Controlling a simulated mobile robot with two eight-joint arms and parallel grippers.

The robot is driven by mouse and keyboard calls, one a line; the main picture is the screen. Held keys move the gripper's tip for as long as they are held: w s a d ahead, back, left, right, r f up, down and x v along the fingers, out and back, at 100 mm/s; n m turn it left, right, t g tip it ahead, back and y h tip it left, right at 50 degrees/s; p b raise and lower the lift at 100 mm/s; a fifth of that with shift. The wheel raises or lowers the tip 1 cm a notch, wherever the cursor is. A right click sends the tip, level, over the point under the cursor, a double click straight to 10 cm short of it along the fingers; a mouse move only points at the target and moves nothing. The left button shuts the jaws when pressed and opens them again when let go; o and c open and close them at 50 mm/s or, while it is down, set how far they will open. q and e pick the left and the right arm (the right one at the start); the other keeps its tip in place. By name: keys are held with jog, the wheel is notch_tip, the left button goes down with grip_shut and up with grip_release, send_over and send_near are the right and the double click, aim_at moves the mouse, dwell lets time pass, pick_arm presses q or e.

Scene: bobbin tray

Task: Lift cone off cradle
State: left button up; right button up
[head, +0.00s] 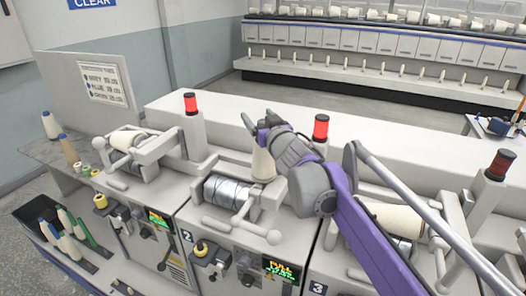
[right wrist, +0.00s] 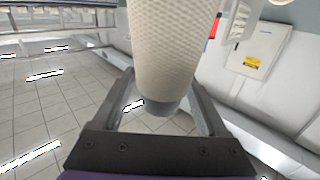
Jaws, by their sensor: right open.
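A cream yarn cone (head: 263,163) stands roughly upright at the middle station, at the right end of the bare metal drum (head: 228,191). My right gripper (head: 258,124) is over its upper part. In the right wrist view the cone (right wrist: 172,45) runs between the two spread fingers, its grey end near the palm. The fingers are open; I cannot tell whether either touches it. The cradle (head: 243,222) with its knobbed handle is at the drum's front. The cone's lower end and its support are partly hidden. My left gripper is not in view.
Neighbouring stations hold cones lying on their drums, one at left (head: 125,140) and one at right (head: 395,218). Red lamps (head: 320,128) rise behind. A tray of several colored bobbins (head: 68,236) is at lower left. The white machine top behind is clear.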

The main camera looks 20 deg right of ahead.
jog(key=shift+s, duration=0.15)
jog(key=shift+c, duration=1.1)
grip_shut()
jog(key=shift+r, duration=0.15)
notch_tip(320, 180, up, 11)
jog(key=shift+p, duration=0.3)
